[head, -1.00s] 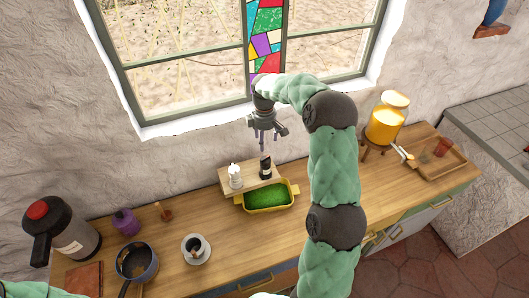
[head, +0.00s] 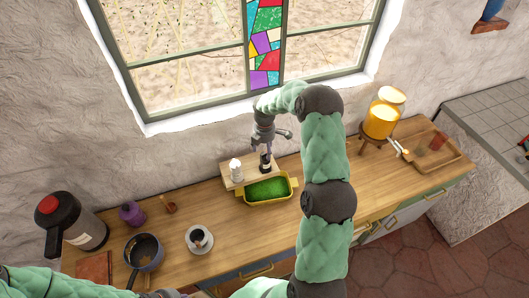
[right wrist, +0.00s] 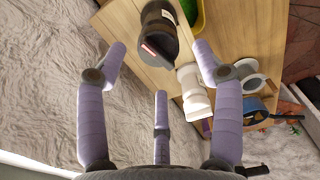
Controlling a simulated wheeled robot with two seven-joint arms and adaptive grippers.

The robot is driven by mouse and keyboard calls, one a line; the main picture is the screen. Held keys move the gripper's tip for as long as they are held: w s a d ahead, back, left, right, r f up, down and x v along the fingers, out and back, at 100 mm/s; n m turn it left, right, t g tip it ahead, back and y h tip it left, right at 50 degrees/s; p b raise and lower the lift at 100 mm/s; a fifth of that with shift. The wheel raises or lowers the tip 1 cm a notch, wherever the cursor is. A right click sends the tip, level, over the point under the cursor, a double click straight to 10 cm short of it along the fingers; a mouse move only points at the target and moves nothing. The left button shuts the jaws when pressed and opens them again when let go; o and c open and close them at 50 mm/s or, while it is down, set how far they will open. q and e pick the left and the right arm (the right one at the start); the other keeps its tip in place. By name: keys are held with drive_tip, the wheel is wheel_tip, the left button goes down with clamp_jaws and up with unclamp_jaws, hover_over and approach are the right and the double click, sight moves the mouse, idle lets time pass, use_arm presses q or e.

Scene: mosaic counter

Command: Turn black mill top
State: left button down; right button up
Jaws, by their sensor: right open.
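The black mill (head: 265,164) stands upright on a small wooden riser (head: 247,184) by the wall, beside a white mill (head: 236,168). My right gripper (head: 264,147) is open just above the black mill, pointing down. In the right wrist view the black mill's top (right wrist: 158,32) shows beyond and between the spread lilac fingers (right wrist: 160,62), with a small red-and-white label on it. I cannot tell whether any finger touches it. The white mill (right wrist: 193,92) is close to one finger there. My left gripper (head: 172,294) is at the bottom edge, partly cut off; its jaws are unclear.
A yellow tray with a green filling (head: 268,190) sits right in front of the riser. A cup on a saucer (head: 199,239), a dark pot (head: 144,252) and a large flask (head: 73,222) stand to the left. A yellow dispenser (head: 382,116) stands to the right.

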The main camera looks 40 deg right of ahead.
sight(264, 153)
drive_tip(key=shift+f+p, duration=0.3)
drive_tip(key=shift+f, duration=1.45)
drive_tip(key=c, duration=1.1)
